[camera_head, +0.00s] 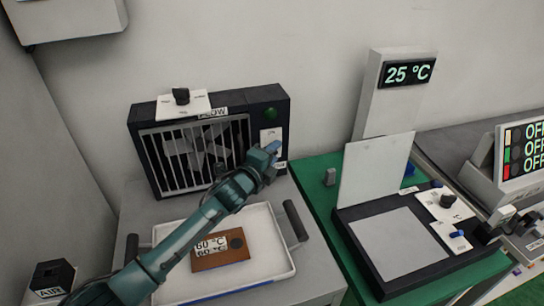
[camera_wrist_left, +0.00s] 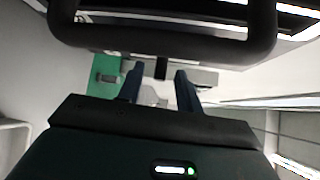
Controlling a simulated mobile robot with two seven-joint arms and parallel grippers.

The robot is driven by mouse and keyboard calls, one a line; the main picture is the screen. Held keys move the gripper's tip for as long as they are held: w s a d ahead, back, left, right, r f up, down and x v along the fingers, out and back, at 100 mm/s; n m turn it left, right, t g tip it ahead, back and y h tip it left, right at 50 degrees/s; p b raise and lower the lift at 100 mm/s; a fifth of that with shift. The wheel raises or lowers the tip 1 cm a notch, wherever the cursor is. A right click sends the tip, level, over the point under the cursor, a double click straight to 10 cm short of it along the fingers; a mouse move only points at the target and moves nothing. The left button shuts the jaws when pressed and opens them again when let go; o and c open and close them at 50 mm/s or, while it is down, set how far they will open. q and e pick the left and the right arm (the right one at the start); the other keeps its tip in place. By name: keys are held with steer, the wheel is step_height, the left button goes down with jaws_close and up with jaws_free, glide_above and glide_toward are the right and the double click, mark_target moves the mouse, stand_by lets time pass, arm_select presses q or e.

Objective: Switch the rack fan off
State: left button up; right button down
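The rack fan (camera_head: 195,150) is a dark box with a barred front, standing at the back of the grey bench. A green lamp (camera_head: 270,114) shows on its right front panel, above a white switch plate (camera_head: 266,134). My left gripper (camera_head: 272,149) is at the lower part of this plate and hides the switch there; I cannot tell whether it touches. In the left wrist view its two fingers (camera_wrist_left: 159,82) are apart, with a small dark piece between and beyond them. My right gripper is not in view.
A white tray (camera_head: 275,262) with dark handles and a brown block (camera_head: 236,243) lies below my left arm. A white dial plate (camera_head: 183,105) sits on the fan. A hot-plate-like device (camera_head: 400,250) with a raised white panel stands on the green mat (camera_head: 318,185) at right.

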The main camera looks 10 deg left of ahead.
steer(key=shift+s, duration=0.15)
arm_select(q)
jaws_close()
steer(key=f+m+t+b, duration=0.1)
steer(key=b, duration=0.6)
steer(key=shift+f+m+t+h, duration=0.2)
steer(key=shift+m+t+h, duration=0.2)
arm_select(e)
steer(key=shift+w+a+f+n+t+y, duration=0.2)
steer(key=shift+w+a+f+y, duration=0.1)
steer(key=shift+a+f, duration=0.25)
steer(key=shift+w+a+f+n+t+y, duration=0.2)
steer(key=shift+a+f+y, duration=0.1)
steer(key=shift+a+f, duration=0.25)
arm_select(q)
steer(key=shift+r, duration=0.1)
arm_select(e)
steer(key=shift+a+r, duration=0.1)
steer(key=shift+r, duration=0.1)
arm_select(q)
jaws_free()
